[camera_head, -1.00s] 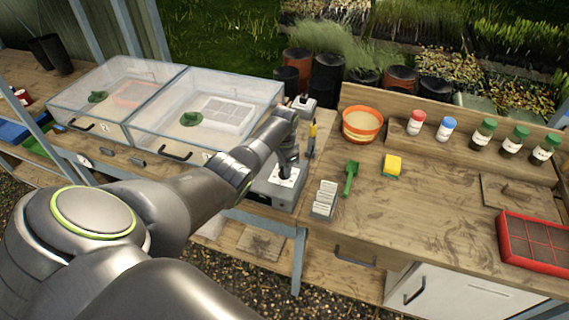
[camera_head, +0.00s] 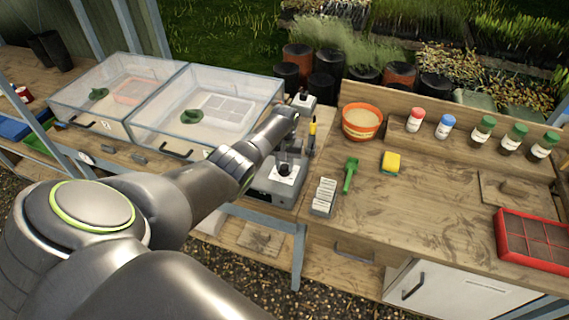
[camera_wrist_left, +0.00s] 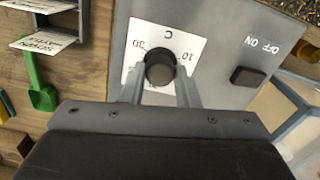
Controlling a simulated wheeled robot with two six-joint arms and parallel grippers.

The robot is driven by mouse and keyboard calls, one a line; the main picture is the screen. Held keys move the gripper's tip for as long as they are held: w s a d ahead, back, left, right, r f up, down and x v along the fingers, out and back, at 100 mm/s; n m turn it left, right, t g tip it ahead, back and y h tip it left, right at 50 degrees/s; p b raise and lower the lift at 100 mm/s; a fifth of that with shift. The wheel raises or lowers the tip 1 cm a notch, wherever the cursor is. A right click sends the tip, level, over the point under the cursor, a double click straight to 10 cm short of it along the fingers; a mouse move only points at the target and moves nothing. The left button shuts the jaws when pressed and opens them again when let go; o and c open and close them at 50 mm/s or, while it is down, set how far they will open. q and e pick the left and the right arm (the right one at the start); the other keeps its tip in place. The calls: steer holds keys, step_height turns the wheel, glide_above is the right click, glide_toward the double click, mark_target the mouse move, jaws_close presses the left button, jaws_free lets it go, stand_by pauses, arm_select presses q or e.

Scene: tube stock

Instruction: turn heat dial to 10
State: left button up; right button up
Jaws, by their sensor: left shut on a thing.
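The heat dial is a round black knob (camera_wrist_left: 160,67) on a white scale plate (camera_wrist_left: 142,38) of a grey control box (camera_wrist_left: 212,28). The plate shows "30" at the left, "10" at the right and a "C" at the top in the left wrist view; its lower part is hidden. My left gripper (camera_wrist_left: 160,78) is shut on the dial, a finger on each side. No pointer mark on the knob can be made out. In the head view the dial (camera_head: 285,170) shows small below my left gripper (camera_head: 288,158). My right gripper is not in view.
A black switch (camera_wrist_left: 248,76) marked "OFF ON" is on the same box. A card holder (camera_head: 323,197), a green scoop (camera_head: 350,175) and a yellow sponge (camera_head: 391,162) lie right of the box. Clear propagator covers (camera_head: 210,110) stand at the left.

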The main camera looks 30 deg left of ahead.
mark_target(284, 166)
arm_select(q)
steer(key=shift+n, duration=1.2)
steer(key=o, duration=1)
steer(key=shift+r, duration=0.45)
step_height(284, 166, up, 17)
steer(key=b, duration=0.3)
steer(key=shift+f+b, duration=0.2)
steer(key=shift+b, duration=0.15)
